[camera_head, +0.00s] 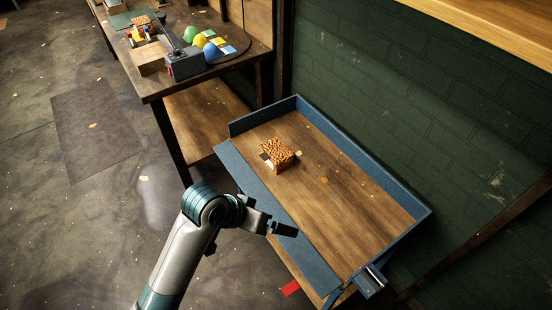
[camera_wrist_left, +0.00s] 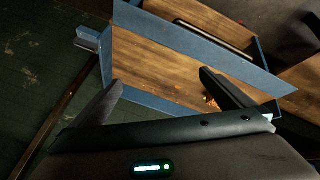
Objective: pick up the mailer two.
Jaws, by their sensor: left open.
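A small package with a mottled orange-brown pattern (camera_head: 277,155) sits on the wooden top of a blue-edged bench (camera_head: 255,178), towards its far left end. It has a pale and dark patch at its left side. No label tells me whether it is mailer two. My left gripper (camera_head: 283,229) is open and empty, over the near blue edge of the bench, nearer the camera than the package and apart from it. In the left wrist view its two fingers (camera_wrist_left: 165,98) are spread, with bench top beyond. Orange specks show there by one finger; I cannot tell what they are. My right gripper is not in view.
A dark table (camera_head: 155,92) at the top left holds another patterned package (camera_head: 141,20), a grey device (camera_head: 186,64) and several coloured rounded items (camera_head: 200,41). Raised blue walls (camera_head: 365,160) line the bench's back. Most of the bench top right of the package is clear.

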